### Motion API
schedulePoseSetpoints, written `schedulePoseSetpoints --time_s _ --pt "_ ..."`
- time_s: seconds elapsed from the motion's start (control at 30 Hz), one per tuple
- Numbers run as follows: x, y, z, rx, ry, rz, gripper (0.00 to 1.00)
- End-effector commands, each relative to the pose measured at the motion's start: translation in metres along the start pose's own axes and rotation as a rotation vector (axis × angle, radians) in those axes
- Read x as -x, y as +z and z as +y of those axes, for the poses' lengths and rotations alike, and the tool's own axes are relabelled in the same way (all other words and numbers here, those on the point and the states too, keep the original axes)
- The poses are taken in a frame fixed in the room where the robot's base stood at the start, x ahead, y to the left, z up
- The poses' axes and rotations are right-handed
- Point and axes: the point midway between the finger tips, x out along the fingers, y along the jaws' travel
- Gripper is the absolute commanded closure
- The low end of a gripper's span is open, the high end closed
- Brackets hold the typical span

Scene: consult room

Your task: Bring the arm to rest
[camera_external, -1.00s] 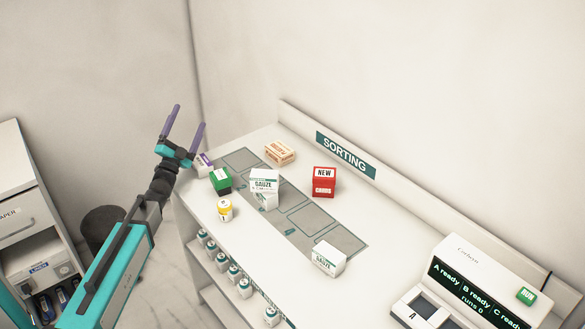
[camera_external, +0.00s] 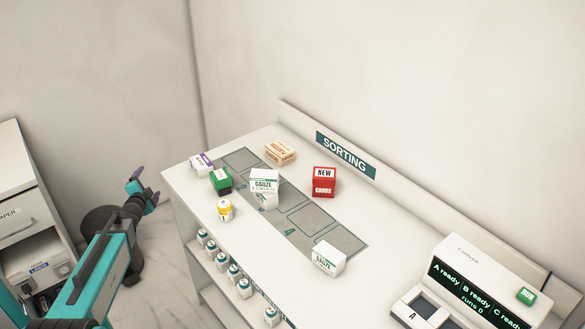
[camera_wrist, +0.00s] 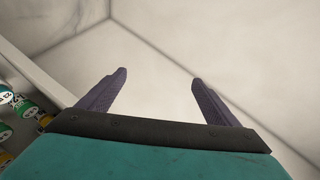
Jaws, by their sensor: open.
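My gripper (camera_external: 146,184) is off the left end of the sorting counter (camera_external: 186,184), lower than the counter top and apart from it. In the wrist view my gripper (camera_wrist: 158,80) shows two purple fingers spread wide with nothing between them. Beyond the fingers there are only pale wall and floor surfaces. My arm is bent, with the teal forearm at the lower left of the external view.
Bottles (camera_wrist: 25,108) stand on the shelf below. A drawer cabinet (camera_external: 25,215) is at left.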

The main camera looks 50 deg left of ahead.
Motion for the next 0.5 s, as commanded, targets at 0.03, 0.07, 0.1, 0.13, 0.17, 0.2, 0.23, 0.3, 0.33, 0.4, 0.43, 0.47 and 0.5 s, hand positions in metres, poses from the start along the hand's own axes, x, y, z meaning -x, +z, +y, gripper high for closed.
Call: schedulePoseSetpoints --time_s 0.03,0.07,0.1,0.13,0.17,0.2,0.23,0.3,0.33,0.4,0.43,0.47,0.5 --pt "0.004 0.007 0.012 -0.021 0.039 -0.037 0.15" --pt "0.006 0.012 0.019 -0.033 0.061 -0.060 0.15" --pt "0.009 0.019 0.029 -0.050 0.090 -0.091 0.15" --pt "0.011 0.024 0.035 -0.063 0.111 -0.114 0.15" --pt "0.014 0.029 0.042 -0.076 0.132 -0.137 0.15" --pt "0.018 0.036 0.050 -0.094 0.159 -0.168 0.15" --pt "0.021 0.042 0.056 -0.106 0.178 -0.192 0.15" --pt "0.028 0.054 0.069 -0.134 0.222 -0.245 0.15" --pt "0.032 0.059 0.075 -0.146 0.239 -0.267 0.15" --pt "0.041 0.069 0.087 -0.171 0.279 -0.315 0.15" --pt "0.045 0.073 0.092 -0.181 0.295 -0.335 0.15" --pt "0.049 0.076 0.099 -0.190 0.313 -0.354 0.15" --pt "0.055 0.080 0.109 -0.200 0.338 -0.380 0.15"
